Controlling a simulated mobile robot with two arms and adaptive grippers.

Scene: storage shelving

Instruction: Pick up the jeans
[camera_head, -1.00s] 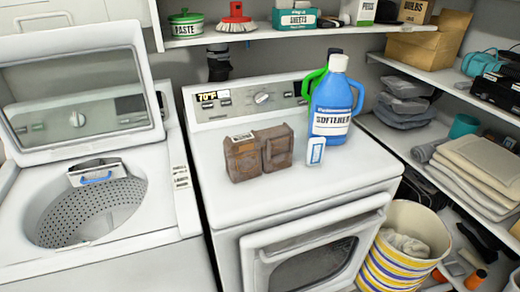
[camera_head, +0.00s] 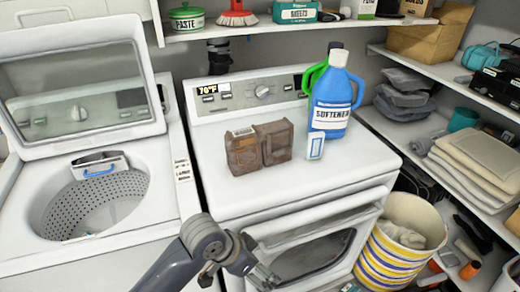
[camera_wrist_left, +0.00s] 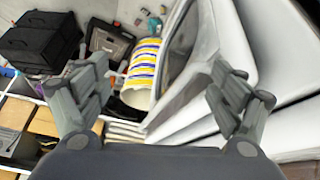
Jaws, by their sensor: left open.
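No garment in view is clearly jeans. Grey-blue folded items (camera_head: 404,98) lie stacked on the right shelf and may be clothing; I cannot tell if they are the jeans. A brown, creased, labelled pair of bundles (camera_head: 259,147) sits on top of the dryer, its material unclear. My left gripper (camera_head: 265,276) is low in front of the dryer door, mostly cut off by the bottom edge. In the left wrist view its two fingers (camera_wrist_left: 160,88) are spread apart with nothing between them. My right gripper is not identifiable.
The blue softener jug (camera_head: 334,100) and a small white box (camera_head: 315,145) stand on the dryer (camera_head: 350,165). The open washer (camera_head: 150,225) is at left. A striped basket (camera_head: 395,255) stands at right, below shelves with folded towels (camera_head: 468,170).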

